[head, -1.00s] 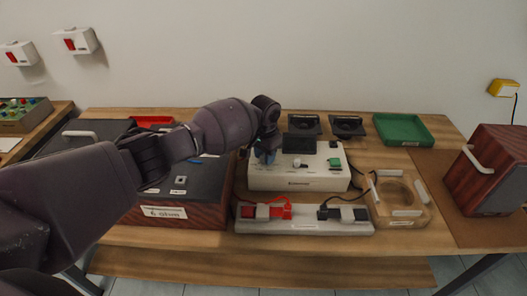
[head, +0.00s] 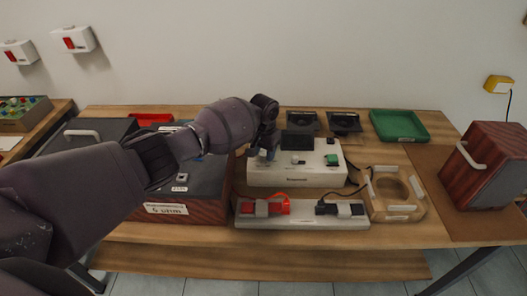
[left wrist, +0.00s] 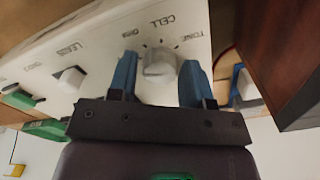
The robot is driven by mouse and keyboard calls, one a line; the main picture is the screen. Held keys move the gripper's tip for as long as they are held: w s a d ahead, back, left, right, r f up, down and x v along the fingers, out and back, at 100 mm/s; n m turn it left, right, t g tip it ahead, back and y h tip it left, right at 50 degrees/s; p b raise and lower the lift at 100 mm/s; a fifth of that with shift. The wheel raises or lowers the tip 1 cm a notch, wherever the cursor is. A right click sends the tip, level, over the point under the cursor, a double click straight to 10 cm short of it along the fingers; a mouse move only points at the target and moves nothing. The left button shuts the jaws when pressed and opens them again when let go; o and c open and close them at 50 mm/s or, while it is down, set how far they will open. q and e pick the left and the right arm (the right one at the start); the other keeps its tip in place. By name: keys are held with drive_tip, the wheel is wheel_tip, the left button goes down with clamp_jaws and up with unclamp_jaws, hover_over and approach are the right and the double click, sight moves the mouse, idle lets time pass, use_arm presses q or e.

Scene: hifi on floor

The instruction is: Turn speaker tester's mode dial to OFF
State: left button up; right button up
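The speaker tester (head: 290,177) is a white box with a dark screen, standing mid-table in the head view. I cannot tell for sure which mark the dial points at. My left gripper (left wrist: 161,82) has its two blue fingers apart, one on each side of the dial, with a visible gap on both sides. In the head view the left gripper (head: 264,152) hides the dial. My right gripper is not in view.
A grey strip (head: 300,221) with red and black clips lies in front of the tester. A dark-topped wooden box (head: 190,212) stands close on the left. A wooden ring fixture (head: 415,210) is at right, a green tray (head: 400,126) behind, a speaker cabinet (head: 487,170) far right.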

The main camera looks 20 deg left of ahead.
sight(263, 153)
use_arm(q)
drive_tip(key=shift+o, duration=0.9)
drive_tip(key=shift+r, duration=0.2)
wheel_tip(263, 153, up, 10)
drive_tip(key=p, duration=0.1)
drive_tip(key=shift+r+p, duration=0.25)
drive_tip(key=shift+p, duration=0.15)
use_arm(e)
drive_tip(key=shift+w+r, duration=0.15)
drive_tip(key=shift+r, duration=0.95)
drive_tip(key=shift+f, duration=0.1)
